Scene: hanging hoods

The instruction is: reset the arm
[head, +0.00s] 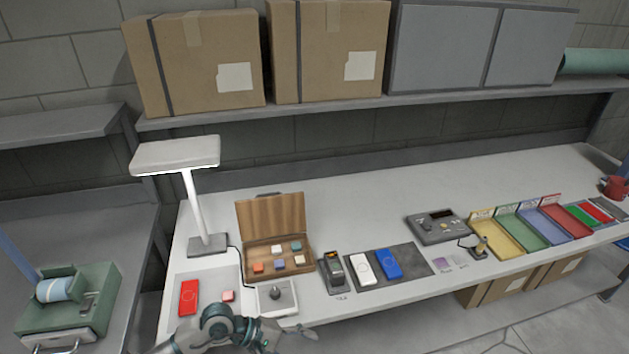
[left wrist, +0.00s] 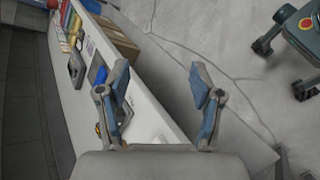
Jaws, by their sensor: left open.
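My left arm (head: 222,330) comes in along the bottom edge of the head view, in front of the workbench (head: 345,215). Its left gripper (head: 298,334) points right, near the bench's front edge and below the grey joystick box (head: 277,298). In the left wrist view the left gripper (left wrist: 160,85) has its two blue-padded fingers spread wide, with nothing between them but the bench edge and floor behind. My right gripper is in neither view.
On the bench stand a white lamp (head: 192,195), an open wooden box (head: 276,252) with small blocks, a red device (head: 188,297), white and blue devices on a dark mat (head: 419,262), and coloured trays (head: 497,239). Cardboard boxes (head: 200,62) sit on the shelf above. Open floor (left wrist: 215,30) lies beside the bench.

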